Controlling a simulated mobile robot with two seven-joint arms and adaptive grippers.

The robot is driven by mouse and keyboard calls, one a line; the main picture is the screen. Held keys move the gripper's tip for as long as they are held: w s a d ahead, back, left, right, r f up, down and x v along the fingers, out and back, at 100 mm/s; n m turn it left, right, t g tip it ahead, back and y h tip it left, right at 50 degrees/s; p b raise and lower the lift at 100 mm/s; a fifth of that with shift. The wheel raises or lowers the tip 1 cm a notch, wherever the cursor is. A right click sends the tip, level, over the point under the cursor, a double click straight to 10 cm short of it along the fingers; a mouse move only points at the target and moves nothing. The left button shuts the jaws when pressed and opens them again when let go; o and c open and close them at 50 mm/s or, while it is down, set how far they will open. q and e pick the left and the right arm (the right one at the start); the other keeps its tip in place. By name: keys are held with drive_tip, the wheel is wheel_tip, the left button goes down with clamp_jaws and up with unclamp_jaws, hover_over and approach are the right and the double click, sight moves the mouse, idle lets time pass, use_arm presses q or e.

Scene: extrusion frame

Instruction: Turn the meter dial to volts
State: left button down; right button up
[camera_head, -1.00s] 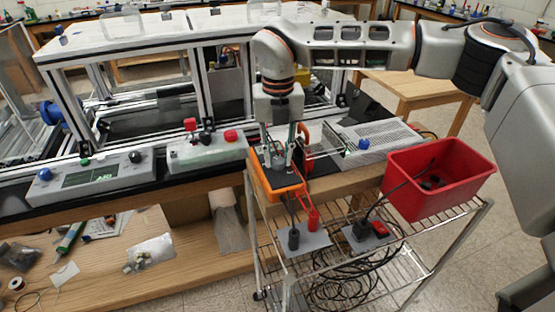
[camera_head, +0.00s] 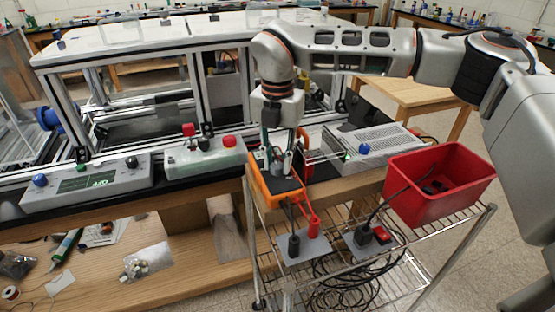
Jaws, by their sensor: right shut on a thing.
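My right gripper (camera_head: 276,167) reaches down from above onto the upper part of the meter's face. It is shut on the meter dial, which its fingers mostly hide. I cannot read which setting the dial points to, nor the meter's display. A red probe (camera_head: 314,227) and a black probe (camera_head: 294,245) stand in a grey plate in front of the meter, with leads running up to it. My left gripper is out of view.
A red bin (camera_head: 440,200) sits on the wire cart (camera_head: 400,287) at the right. A grey perforated box (camera_head: 375,145) and two control boxes, one pale green (camera_head: 203,160) and one grey (camera_head: 85,187), line the bench. The extrusion frame (camera_head: 205,85) stands close behind.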

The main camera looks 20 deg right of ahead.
sight(278, 165)
drive_tip(key=o, duration=1.1)
drive_tip(key=shift+o, duration=0.2)
wheel_tip(278, 165, up, 12)
